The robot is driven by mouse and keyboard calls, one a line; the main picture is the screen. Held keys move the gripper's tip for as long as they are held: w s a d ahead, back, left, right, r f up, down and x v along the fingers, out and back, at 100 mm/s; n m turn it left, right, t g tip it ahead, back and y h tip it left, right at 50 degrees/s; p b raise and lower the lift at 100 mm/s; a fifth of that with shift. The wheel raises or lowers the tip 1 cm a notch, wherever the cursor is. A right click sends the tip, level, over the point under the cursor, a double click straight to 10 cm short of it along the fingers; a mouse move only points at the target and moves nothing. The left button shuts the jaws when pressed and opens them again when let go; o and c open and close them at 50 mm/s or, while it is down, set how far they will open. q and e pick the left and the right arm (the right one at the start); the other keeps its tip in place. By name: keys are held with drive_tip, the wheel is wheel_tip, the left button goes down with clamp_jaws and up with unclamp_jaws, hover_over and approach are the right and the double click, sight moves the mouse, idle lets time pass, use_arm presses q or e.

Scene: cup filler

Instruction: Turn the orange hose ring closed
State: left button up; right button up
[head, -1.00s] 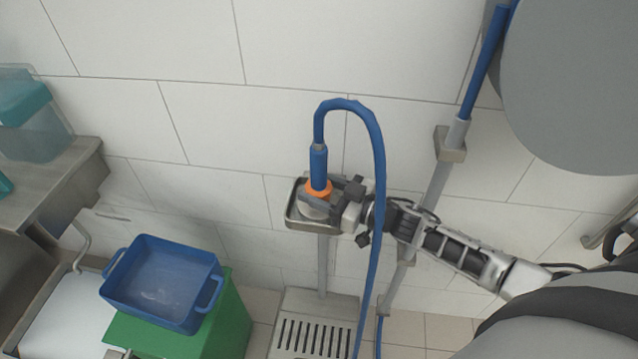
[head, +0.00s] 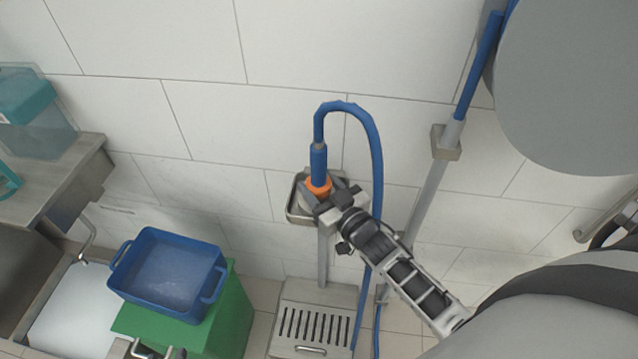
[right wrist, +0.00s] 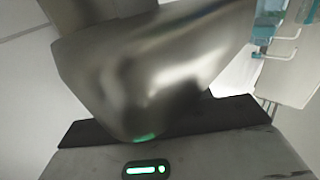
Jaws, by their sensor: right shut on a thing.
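The orange hose ring (head: 318,186) sits at the lower end of the blue hose nozzle (head: 318,160), which stands upright over a small steel tray (head: 291,206) near the wall. My right gripper (head: 322,195) comes in from the lower right and is shut on the ring, with its fingers on either side. The ring's lower part is hidden by the gripper. In the right wrist view a blurred shiny metal surface (right wrist: 170,70) fills the middle and hides the fingertips and the ring. My left gripper is not in view.
The blue hose (head: 374,150) loops over and hangs down just behind my right gripper. A grey post (head: 428,195) and a large grey drum (head: 575,90) are at right. A blue tub (head: 168,270) on a green box (head: 232,315) stands lower left. A slotted steel box (head: 312,325) is below.

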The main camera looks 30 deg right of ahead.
drive_tip(key=o, duration=1)
drive_tip(key=s, duration=0.5)
drive_tip(key=s+d, duration=0.1)
drive_tip(key=s, duration=0.4)
drive_tip(key=s+d+b, duration=0.1)
drive_tip(key=s, duration=0.4)
drive_tip(key=shift+s, duration=0.4)
drive_tip(key=shift+w, duration=0.1)
